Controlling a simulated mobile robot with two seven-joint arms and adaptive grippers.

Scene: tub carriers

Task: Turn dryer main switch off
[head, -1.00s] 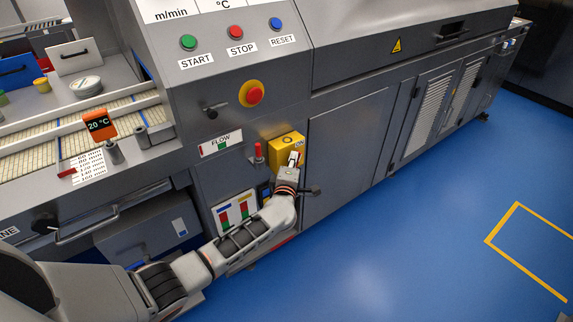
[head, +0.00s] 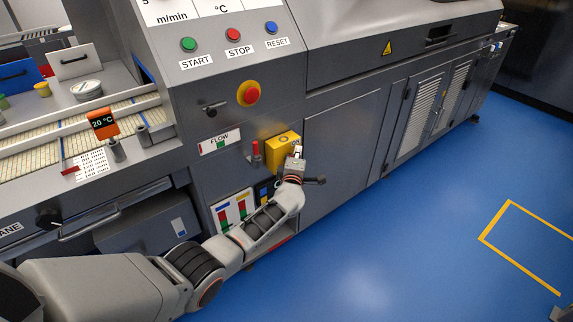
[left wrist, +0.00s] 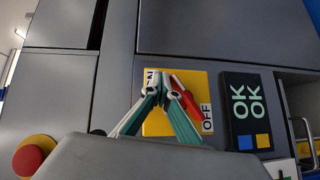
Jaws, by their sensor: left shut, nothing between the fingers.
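The dryer main switch is a yellow plate (head: 279,154) low on the grey machine front, right of the red lever. In the left wrist view the yellow plate (left wrist: 158,123) carries ON and OFF labels and a red handle (left wrist: 186,88). The handle slants between the labels, its visible part running towards OFF; the fingers partly hide it. My left gripper (head: 298,151) is at the plate's right side in the head view. In the left wrist view its closed, empty fingertips (left wrist: 168,84) are beside the red handle; I cannot tell whether they touch it. My right gripper is not in view.
A red emergency button (head: 249,93) on a yellow base is above the switch. A red lever (head: 255,154) stands just left of it. A dark OK panel (left wrist: 247,112) is beside the plate in the wrist view. Blue floor (head: 400,230) is clear to the right.

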